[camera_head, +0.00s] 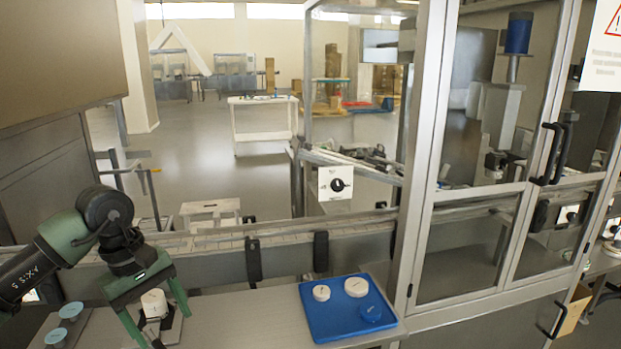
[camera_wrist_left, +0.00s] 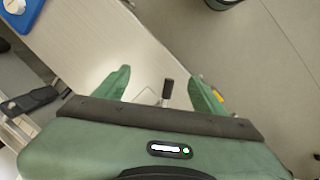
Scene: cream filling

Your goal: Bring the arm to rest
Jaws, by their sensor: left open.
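My left gripper (camera_head: 165,330) comes in from the left in the head view, its green fingers spread over the near left part of the table. A white cylindrical jar (camera_head: 154,303) on a small stand shows between the fingers in that picture. In the left wrist view the fingers (camera_wrist_left: 160,88) are apart, with no jar between them. Beyond them are a pale tabletop and its edge, and a small dark handle (camera_wrist_left: 167,90) shows in the gap. My right gripper is not in view.
A blue tray (camera_head: 318,325) with two white lids and a blue one sits to the right on the table (camera_head: 240,318). Two blue-topped pieces (camera_head: 63,323) stand at the left. A conveyor rail (camera_head: 280,262) runs behind, and a glass-doored machine frame (camera_head: 420,200) stands at the right.

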